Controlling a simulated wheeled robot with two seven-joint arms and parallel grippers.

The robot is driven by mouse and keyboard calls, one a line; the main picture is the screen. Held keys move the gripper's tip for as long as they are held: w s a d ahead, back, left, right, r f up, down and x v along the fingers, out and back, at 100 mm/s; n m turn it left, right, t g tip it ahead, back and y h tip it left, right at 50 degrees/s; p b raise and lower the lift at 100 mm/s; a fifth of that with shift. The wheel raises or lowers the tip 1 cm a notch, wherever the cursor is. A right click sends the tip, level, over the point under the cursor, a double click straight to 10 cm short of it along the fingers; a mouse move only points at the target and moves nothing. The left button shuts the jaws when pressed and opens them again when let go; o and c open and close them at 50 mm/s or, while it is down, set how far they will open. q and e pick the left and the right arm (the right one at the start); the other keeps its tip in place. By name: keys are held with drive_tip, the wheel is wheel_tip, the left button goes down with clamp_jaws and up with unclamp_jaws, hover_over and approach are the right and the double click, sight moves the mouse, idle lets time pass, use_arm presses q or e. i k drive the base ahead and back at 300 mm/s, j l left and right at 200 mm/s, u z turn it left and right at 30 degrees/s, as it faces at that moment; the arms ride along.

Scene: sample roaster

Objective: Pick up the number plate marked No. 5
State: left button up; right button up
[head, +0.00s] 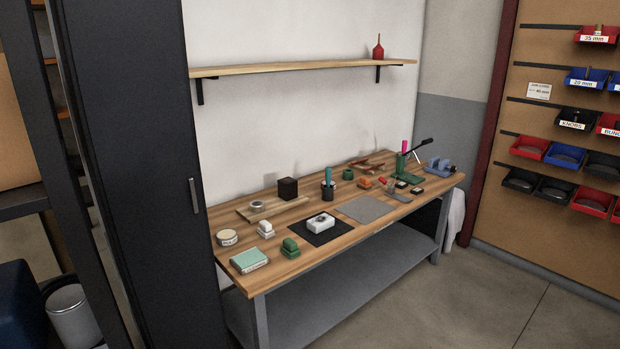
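I cannot make out a number plate marked No. 5 in the head view. Small items stand on the wooden workbench (292,268), too small for any plate numbers to be read. They include a white block-like item (320,223) on a dark mat (318,239), a green item (290,247), a pale green box (248,261), a grey mat (367,209) and small dark and red pieces towards the far right end. Neither of my grippers is in view.
A tall dark cabinet (140,150) stands left of the bench. A wall shelf (300,67) holds a red bottle-like item (378,48). A pegboard (550,210) with labelled red, blue and black bins is at right. Floor (470,300) before the bench is clear.

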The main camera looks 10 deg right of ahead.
sight(417, 191)
drive_tip(key=i+j+z, duration=0.2)
drive_tip(key=i+z, duration=0.3)
drive_tip(key=i+j+z, duration=0.6)
drive_tip(key=i+j, duration=0.15)
drive_tip(key=i+j+z, duration=0.15)
drive_tip(key=j, duration=0.25)
drive_tip(key=i+j+z, duration=0.1)
drive_tip(key=i+j, duration=0.15)
drive_tip(key=j, duration=0.15)
drive_tip(key=i+l, duration=1.75)
drive_tip(key=i, duration=0.2)
drive_tip(key=i+l, duration=0.9)
drive_tip(key=i+l+u, duration=0.1)
drive_tip(key=u, duration=1.15)
drive_tip(key=i+l, duration=0.05)
